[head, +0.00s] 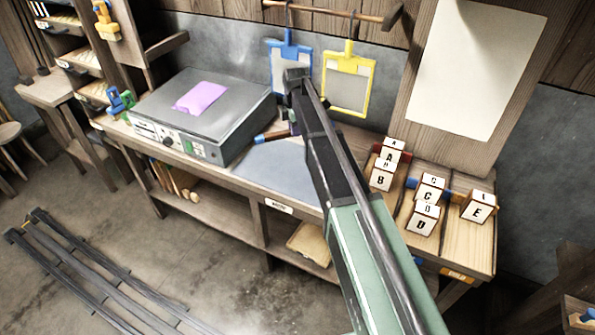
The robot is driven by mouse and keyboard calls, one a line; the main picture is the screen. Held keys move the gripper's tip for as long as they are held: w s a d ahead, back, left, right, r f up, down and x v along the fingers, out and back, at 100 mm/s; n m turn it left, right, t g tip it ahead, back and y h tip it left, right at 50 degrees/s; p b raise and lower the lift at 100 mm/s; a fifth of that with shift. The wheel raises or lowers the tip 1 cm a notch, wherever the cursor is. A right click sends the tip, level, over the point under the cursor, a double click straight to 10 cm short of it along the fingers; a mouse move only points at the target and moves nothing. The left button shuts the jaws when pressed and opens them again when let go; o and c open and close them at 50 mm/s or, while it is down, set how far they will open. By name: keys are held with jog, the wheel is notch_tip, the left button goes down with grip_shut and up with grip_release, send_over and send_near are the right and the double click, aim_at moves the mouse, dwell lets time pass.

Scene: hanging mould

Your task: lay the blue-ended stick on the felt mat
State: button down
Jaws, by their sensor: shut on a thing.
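The blue-ended stick (272,135) is a short brown stick with its blue end to the left, just above or at the back of the mat. I cannot tell whether it touches the mat. The felt mat (270,168) is a flat grey-blue sheet on the bench, right of the grey box; my arm covers its right side. My gripper (292,127) points down at the stick's right part, mostly hidden behind my arm, and is shut on the stick. The stick's right end is hidden.
A grey box (235,112) with a purple sheet stands left of the mat. Blue (290,62) and yellow (348,82) frames hang from a rod behind. Lettered blocks (422,217) stand on the bench at the right, with coloured pieces beside them.

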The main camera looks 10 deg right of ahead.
aim_at(296, 168)
notch_tip(296, 168, down, 16)
jog(key=b, duration=1.3)
jog(key=shift+f+b, duration=0.1)
jog(key=shift+b, duration=0.25)
jog(key=shift+r+p, duration=0.3)
jog(key=shift+f, duration=0.2)
jog(key=c, duration=1)
grip_release()
jog(key=shift+r, duration=0.1)
